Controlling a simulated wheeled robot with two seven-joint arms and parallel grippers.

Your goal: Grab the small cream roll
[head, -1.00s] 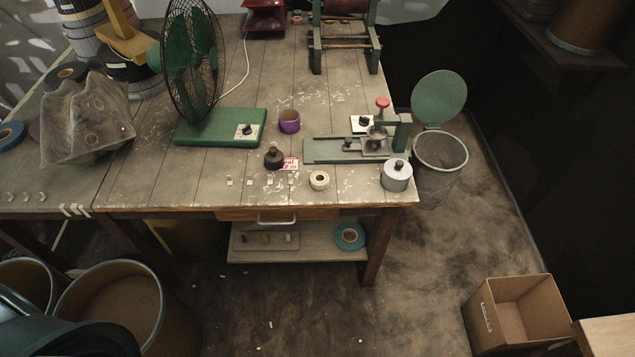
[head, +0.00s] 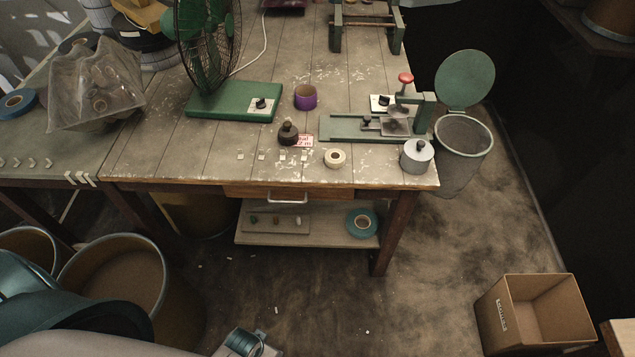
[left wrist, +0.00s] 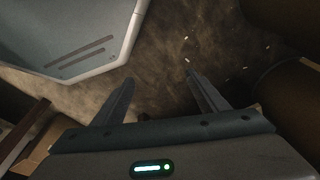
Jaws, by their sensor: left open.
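The small cream roll (head: 335,165) lies flat near the front edge of the wooden workbench (head: 210,165) in the head view. It is between a dark knobbed weight (head: 288,136) and a grey knobbed cylinder (head: 416,158). My left gripper shows in the left wrist view (left wrist: 160,92). Its two fingers are apart with nothing between them, and the dark floor shows beyond. The roll is not in the left wrist view. My right gripper is in neither view.
A purple roll (head: 305,98) and a green clamp fixture (head: 345,129) stand behind the cream roll. A green-based fan (head: 225,103) is at the left. A teal roll (head: 361,224) lies on the lower shelf. A bin (head: 463,140) stands right of the bench.

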